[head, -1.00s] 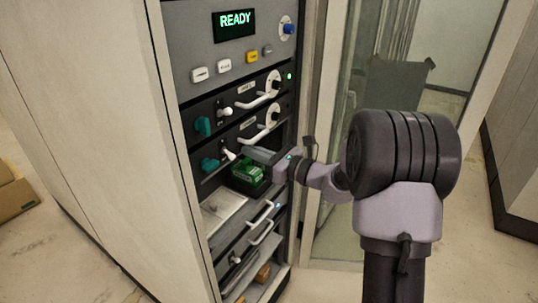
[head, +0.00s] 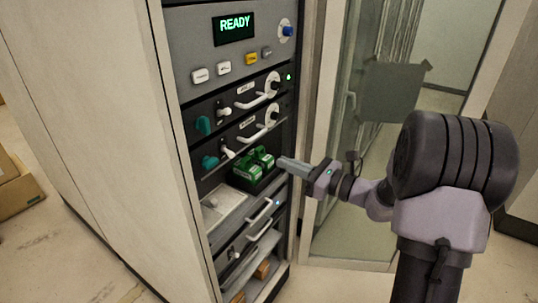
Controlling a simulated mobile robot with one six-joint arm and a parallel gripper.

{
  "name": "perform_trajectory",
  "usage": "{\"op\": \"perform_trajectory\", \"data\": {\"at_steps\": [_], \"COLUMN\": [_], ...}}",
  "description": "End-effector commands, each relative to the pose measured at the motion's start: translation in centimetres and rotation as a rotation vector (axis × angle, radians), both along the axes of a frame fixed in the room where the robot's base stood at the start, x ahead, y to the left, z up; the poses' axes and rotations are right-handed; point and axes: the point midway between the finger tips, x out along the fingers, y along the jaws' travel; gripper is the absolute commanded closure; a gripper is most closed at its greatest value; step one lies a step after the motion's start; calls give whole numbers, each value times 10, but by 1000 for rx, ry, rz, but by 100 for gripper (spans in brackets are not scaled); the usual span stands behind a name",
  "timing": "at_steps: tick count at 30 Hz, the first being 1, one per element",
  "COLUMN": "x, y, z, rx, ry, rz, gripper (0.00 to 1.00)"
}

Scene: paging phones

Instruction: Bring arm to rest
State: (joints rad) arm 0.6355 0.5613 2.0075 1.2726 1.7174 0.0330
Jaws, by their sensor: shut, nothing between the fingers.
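My gripper (head: 283,161) is shut and empty. Its fingers point left toward the rack, at the right edge of the rack opening, just right of a green object (head: 255,165) and apart from it. The green object sits in a dark tray in the rack. My arm comes in from the right side of the head view, with its wrist in front of the open door.
The equipment rack (head: 270,225) has a panel with a READY display (head: 233,25), knobs, buttons and white handles (head: 258,97). A glass door (head: 345,215) stands open to the right. A cardboard box (head: 18,185) lies on the floor at left.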

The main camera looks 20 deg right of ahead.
Motion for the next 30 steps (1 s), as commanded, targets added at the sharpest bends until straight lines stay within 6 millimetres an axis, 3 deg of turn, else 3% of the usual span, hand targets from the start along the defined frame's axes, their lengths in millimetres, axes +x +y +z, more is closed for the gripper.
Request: {"op": "perform_trajectory", "data": {"at_steps": [7,9,11,14,15,18,21,22,25,30], "x": [-13,-17,-30,-84,-117,-208,-266,-276,-294,-299], "y": [-9,5,35,114,144,182,172,166,147,135], "z": [0,3,9,15,12,-8,-24,-26,-27,-23], "rx": [-3,-38,-126,-417,-580,-1058,-1496,-1607,-1886,-2050], "ry": [0,-1,-5,-29,-55,-181,-350,-400,-537,-621], "rz": [2,37,122,367,486,772,947,977,1028,1043], "gripper": [100,100,100,100,100,100,100,100,100,100]}}
